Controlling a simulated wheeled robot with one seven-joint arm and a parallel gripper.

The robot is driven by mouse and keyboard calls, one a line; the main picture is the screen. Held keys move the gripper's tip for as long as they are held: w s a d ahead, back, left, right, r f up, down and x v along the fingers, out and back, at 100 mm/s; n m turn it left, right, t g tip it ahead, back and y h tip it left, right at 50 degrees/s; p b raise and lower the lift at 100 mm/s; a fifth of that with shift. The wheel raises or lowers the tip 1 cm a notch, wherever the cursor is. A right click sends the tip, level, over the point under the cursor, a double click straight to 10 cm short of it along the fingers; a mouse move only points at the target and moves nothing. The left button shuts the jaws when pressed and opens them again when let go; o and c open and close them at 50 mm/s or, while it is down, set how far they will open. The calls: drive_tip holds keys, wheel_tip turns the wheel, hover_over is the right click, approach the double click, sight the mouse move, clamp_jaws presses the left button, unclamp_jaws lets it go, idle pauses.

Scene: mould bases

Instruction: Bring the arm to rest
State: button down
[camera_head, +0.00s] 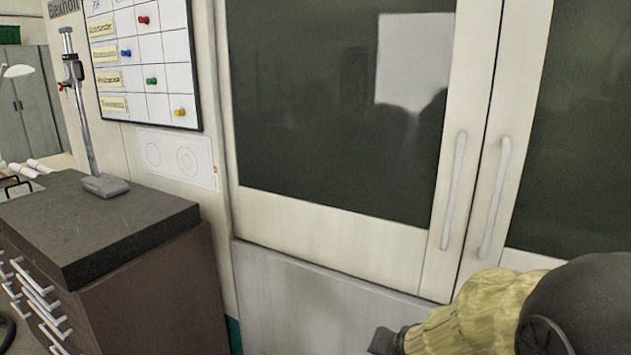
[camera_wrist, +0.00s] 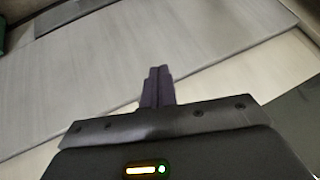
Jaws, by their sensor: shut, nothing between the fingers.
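My gripper (camera_wrist: 157,72) is shut and empty in the wrist view, its two dark fingers together. Pale panels lie beyond the fingertips there. In the head view, part of my arm with a yellowish sleeve shows at the lower right, in front of the cabinet. A dark piece at the left end of the sleeve is partly cut by the frame's bottom edge.
A tall pale cabinet (camera_head: 335,215) with dark glass doors and two upright handles stands ahead. A dark-topped drawer unit (camera_head: 110,235) on the left bears a height gauge (camera_head: 103,186). A whiteboard (camera_head: 150,50) with coloured pins hangs above it.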

drive_tip(key=s+f+n+g, duration=0.4)
drive_tip(key=s+n+g, duration=0.15)
drive_tip(key=s, duration=0.65)
wheel_tip(320, 180, up, 14)
drive_tip(key=p, duration=1.3)
drive_tip(key=shift+w+p, duration=0.35)
drive_tip(key=shift+w, duration=0.05)
drive_tip(key=shift+t, duration=0.25)
drive_tip(key=shift+d, duration=0.1)
